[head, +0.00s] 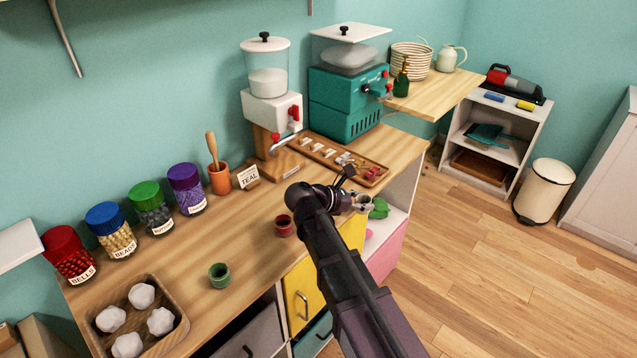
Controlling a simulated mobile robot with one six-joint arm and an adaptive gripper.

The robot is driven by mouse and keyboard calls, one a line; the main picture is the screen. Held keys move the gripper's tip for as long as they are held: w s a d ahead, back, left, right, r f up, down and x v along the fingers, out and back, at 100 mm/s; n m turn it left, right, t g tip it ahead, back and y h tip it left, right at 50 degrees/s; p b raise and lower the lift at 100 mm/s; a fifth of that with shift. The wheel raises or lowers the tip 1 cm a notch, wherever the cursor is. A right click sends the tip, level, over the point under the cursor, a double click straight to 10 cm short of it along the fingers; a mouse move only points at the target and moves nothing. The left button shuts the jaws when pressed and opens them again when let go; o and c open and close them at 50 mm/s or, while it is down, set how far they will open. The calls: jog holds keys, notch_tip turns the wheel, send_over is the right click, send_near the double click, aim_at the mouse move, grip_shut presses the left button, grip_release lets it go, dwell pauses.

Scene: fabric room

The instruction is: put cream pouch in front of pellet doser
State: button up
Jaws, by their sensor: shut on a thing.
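My gripper (360,203) is at the right front edge of the wooden counter, beside the open shelf under it. It is shut, and a small pale bit shows at its fingers. This looks like the cream pouch, but it is mostly hidden by the gripper and I cannot make out its shape. The pellet doser (272,108), white with a clear hopper, a red knob and a spout, stands on a wooden stand at the back of the counter, left of and beyond my gripper.
A teal machine (345,90) stands right of the doser, with a wooden tray (376,180) of small parts before it. A dark red cup (283,225) and a green cup (219,275) stand forward. A green item (379,208) lies on the shelf. Bare counter lies between.

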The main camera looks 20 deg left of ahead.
jog(key=w+a, duration=0.1)
jog(key=a, duration=0.2)
jog(key=w+a, duration=0.1)
jog(key=a, duration=0.2)
jog(key=w+a, duration=0.2)
jog(key=a, duration=0.2)
jog(key=shift+w, duration=0.1)
jog(key=shift+w+a, duration=0.1)
jog(key=shift+a, duration=0.15)
jog(key=a, duration=0.1)
jog(key=w+a, duration=0.1)
jog(key=a, duration=0.1)
jog(key=shift+w+a+f+b, duration=0.25)
jog(key=shift+a+f+b, duration=0.1)
jog(key=shift+f, duration=0.05)
jog(key=shift+f+b, duration=0.4)
jog(key=shift+b, duration=0.05)
jog(key=shift+d+f, duration=0.1)
jog(key=shift+f, duration=0.05)
jog(key=o, duration=0.7)
jog(key=shift+o, duration=0.2)
